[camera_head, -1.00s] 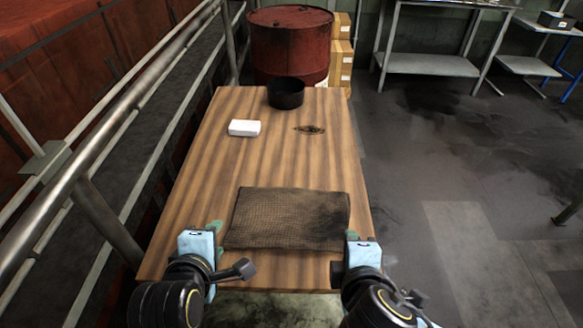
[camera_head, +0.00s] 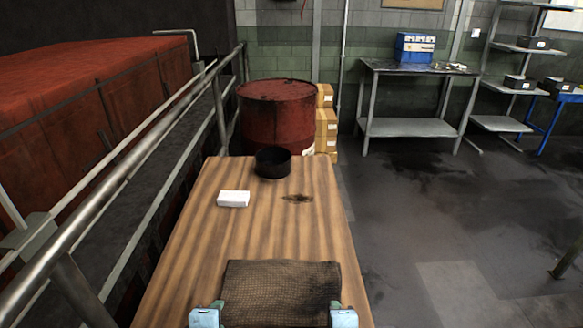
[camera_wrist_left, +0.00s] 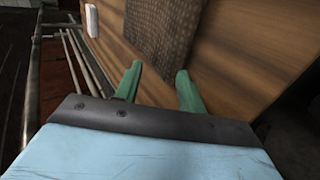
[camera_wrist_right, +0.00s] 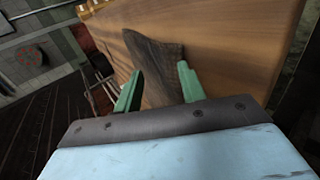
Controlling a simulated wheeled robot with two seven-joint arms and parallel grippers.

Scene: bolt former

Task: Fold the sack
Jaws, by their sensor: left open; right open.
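The sack (camera_head: 280,289) is a dark brown woven cloth, lying spread out on the near part of the wooden table. Its near edge is cut off by the bottom of the head view. My left gripper (camera_head: 217,304) is at the sack's left side, open and empty; in the left wrist view its green fingers (camera_wrist_left: 158,74) stand apart, with the sack (camera_wrist_left: 162,30) just beyond them. My right gripper (camera_head: 336,305) is at the sack's right side, also open. In the right wrist view the sack (camera_wrist_right: 157,58) shows beyond and between its fingers (camera_wrist_right: 160,73); contact is unclear.
The wooden table (camera_head: 190,250) is bare between the sack and a white block (camera_head: 233,199), a dark stain (camera_head: 298,198) and a black round container (camera_head: 273,162). A metal railing (camera_head: 130,175) runs along the left. A red drum (camera_head: 285,115) stands behind.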

